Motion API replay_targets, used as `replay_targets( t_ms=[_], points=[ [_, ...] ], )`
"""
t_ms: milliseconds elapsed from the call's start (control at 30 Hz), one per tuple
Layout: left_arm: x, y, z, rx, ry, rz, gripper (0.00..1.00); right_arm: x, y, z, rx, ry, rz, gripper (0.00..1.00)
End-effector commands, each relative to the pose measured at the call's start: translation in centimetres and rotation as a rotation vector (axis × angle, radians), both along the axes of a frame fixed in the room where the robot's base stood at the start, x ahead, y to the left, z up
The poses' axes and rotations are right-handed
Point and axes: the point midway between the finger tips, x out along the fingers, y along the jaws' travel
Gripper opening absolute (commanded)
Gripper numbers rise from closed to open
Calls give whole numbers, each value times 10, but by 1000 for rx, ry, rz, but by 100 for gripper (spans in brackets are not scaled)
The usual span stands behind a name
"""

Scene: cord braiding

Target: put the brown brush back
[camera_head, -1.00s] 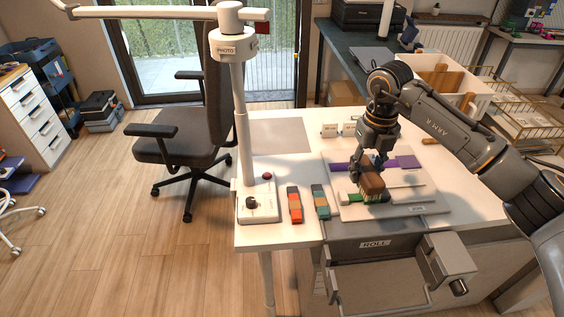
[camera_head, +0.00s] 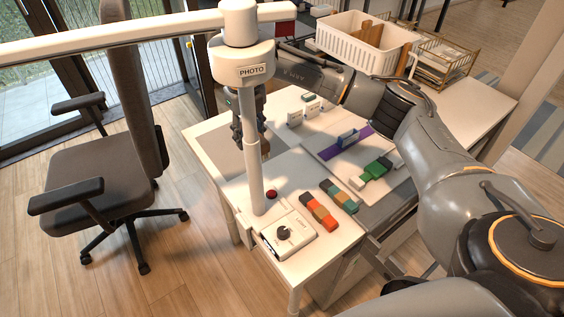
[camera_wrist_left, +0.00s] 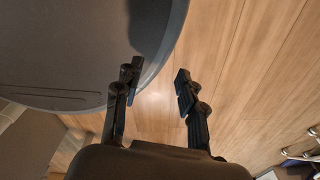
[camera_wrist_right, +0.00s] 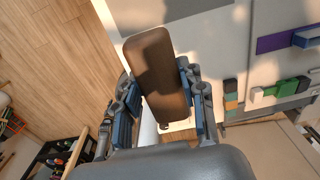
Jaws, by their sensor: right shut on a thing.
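My right gripper (camera_wrist_right: 160,112) is shut on the brown brush (camera_wrist_right: 157,72), which lies between its two blue-padded fingers in the right wrist view. In the head view the right gripper (camera_head: 250,122) is partly hidden behind the photo stand's white pole (camera_head: 252,178), and only a small brown part of the brush (camera_head: 265,147) shows. The brush is over the left part of the white table (camera_head: 208,133); its exact height is unclear. My left gripper (camera_wrist_left: 155,88) is open and empty above the wooden floor, seen only in the left wrist view.
A board (camera_head: 335,155) carries a purple strip and a green piece (camera_head: 377,168). An office chair (camera_head: 95,185) stands left. A white crate (camera_head: 365,45) is behind.

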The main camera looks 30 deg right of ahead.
Motion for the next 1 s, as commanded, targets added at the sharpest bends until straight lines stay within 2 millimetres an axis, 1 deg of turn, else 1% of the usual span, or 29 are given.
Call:
replay_targets(
  t_ms=[33,100,200,300,400,500,600,767,900,1000],
  points=[
    [-5,-4,6,-4,8,0,40,-7,-14,-3,-2,3,-3,6],
    [-9,-5,9,-5,12,-1,40,-14,-30,-11,-2,3,-5,6],
    [-9,-3,15,-3,12,0,40,-25,-52,-22,-3,3,-4,6],
    [-4,2,18,2,6,1,40,-31,-65,-43,-2,4,-2,6],
    [4,7,21,9,-6,3,40,-36,-76,-59,0,3,0,6],
    [13,11,23,12,-20,5,40,-39,-83,-68,0,0,0,6],
    [17,11,24,12,-26,6,40,-40,-86,-73,0,-1,1,6],
    [15,11,27,12,-22,6,40,-45,-95,-84,-1,2,-1,6],
    [10,10,28,11,-16,6,40,-44,-92,-107,1,2,1,6],
    [6,8,28,9,-10,5,40,-43,-93,-113,0,-1,2,6]
  ],
)
